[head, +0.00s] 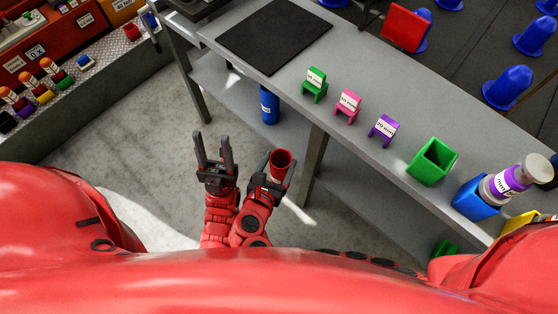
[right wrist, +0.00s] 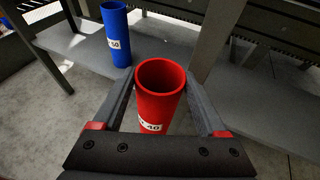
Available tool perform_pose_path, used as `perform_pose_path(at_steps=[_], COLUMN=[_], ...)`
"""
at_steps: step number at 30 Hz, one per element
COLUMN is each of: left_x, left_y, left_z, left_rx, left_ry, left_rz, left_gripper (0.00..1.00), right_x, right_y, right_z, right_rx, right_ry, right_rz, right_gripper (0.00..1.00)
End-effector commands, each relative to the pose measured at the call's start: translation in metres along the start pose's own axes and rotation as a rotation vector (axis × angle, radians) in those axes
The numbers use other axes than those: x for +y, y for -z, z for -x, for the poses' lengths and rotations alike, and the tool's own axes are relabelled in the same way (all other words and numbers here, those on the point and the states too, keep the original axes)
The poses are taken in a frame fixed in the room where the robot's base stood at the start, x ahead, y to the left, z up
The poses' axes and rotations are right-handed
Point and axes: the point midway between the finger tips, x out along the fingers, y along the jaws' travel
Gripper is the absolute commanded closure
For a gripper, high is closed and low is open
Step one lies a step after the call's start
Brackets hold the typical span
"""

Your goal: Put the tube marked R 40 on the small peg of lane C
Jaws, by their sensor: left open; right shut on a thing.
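A red tube (right wrist: 158,98) with a white label reading "40", its first letter partly cut off, stands between the fingers of my right gripper (right wrist: 160,105). In the head view the right gripper (head: 270,178) is shut on this red tube (head: 281,161), its open end facing up, in front of the table. My left gripper (head: 213,155) is open and empty, just left of it, fingers pointing up. No lane letter is readable, so I cannot tell which peg is the small one of lane C. Blue pegs (head: 508,88) stand at the upper right.
A grey table (head: 240,45) carries a black mat (head: 275,35), green (head: 314,90), pink (head: 347,108) and purple (head: 382,131) labelled stands, and a green box (head: 432,162). A blue tube (right wrist: 116,35) marked "50" stands on the lower shelf. A red panel (head: 404,27) is by the pegs.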

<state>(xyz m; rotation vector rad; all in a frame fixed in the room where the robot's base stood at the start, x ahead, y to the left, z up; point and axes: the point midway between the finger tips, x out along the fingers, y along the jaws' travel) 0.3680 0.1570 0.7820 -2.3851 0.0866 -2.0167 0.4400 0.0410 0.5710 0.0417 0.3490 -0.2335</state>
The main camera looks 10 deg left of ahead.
Motion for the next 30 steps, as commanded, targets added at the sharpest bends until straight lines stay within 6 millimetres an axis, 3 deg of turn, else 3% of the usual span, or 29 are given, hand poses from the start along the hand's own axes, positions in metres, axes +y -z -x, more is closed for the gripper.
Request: perform_pose_path(at_steps=[3,18,30], left_x=[-0.001,-0.004,-0.005], left_y=[0.004,0.015,0.016], left_z=[-0.024,-0.089,-0.093], left_rx=[0.000,0.000,0.000], left_ry=[0.000,0.000,0.000], left_rz=[0.000,0.000,0.000], left_gripper=[0.50,0.50,0.50], right_x=[0.000,0.000,0.000], right_y=[-0.020,-0.072,-0.075], right_z=[0.007,0.026,0.027], right_rx=[-0.001,0.000,0.000], right_ry=[-0.001,-0.001,0.000], right_rz=[0.001,0.000,0.000], right_gripper=[1.00,1.00,1.00])
